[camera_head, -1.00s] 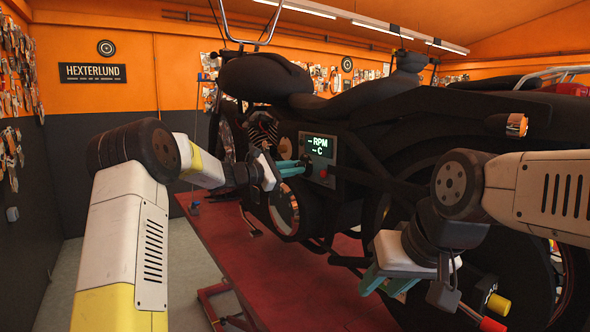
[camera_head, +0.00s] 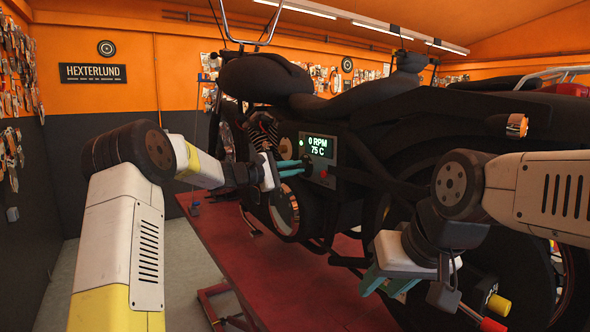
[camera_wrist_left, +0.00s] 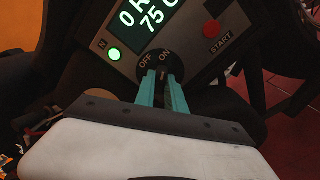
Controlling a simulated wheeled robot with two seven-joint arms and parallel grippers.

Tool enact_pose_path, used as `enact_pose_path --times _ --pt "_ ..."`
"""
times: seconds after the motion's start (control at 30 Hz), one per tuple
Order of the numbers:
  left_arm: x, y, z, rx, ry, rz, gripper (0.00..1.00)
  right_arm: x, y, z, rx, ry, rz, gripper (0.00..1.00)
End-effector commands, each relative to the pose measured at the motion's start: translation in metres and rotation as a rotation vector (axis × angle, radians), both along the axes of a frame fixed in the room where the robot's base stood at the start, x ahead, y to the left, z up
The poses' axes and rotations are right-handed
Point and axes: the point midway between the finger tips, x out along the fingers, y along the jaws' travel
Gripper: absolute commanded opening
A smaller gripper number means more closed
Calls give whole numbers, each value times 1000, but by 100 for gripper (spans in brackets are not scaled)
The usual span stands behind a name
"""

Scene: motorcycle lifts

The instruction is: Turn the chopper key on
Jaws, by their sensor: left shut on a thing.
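The chopper (camera_head: 330,105) stands on a red lift with its control panel (camera_head: 327,177) facing me. In the left wrist view the black key switch (camera_wrist_left: 163,63) carries OFF and ON marks. My left gripper (camera_head: 291,168) is shut on the key at this switch; its teal fingers (camera_wrist_left: 162,78) hide most of the key. The panel display (camera_head: 317,147) reads 0 RPM and 75 C. The green N light (camera_wrist_left: 114,54) is lit. My right gripper (camera_head: 385,286) is open and empty, low beside the rear of the chopper.
A red START button (camera_wrist_left: 211,29) sits to the right of the switch. The red lift platform (camera_head: 255,260) lies under the chopper. Grey floor (camera_head: 190,265) is clear to its left. Tools hang on the left wall (camera_head: 15,75).

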Motion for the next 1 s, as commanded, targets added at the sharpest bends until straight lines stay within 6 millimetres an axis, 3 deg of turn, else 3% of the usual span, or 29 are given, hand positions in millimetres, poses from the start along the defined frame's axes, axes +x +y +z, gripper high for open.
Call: enact_pose_path --times 0.17,0.2,0.3,0.67,1.0 --pt "0 1 -1 3 0 0 0 0 0 0 0 0 0 36" --pt "0 1 -1 3 0 0 22 0 0 0 0 0 0 36" --pt "0 1 -1 2 0 0 36 0 0 0 0 0 0 36" --pt "-2 5 0 2 1 1 36 0 0 0 0 0 0 36" --pt "-33 51 0 2 1 3 36 0 0 0 0 0 0 36"
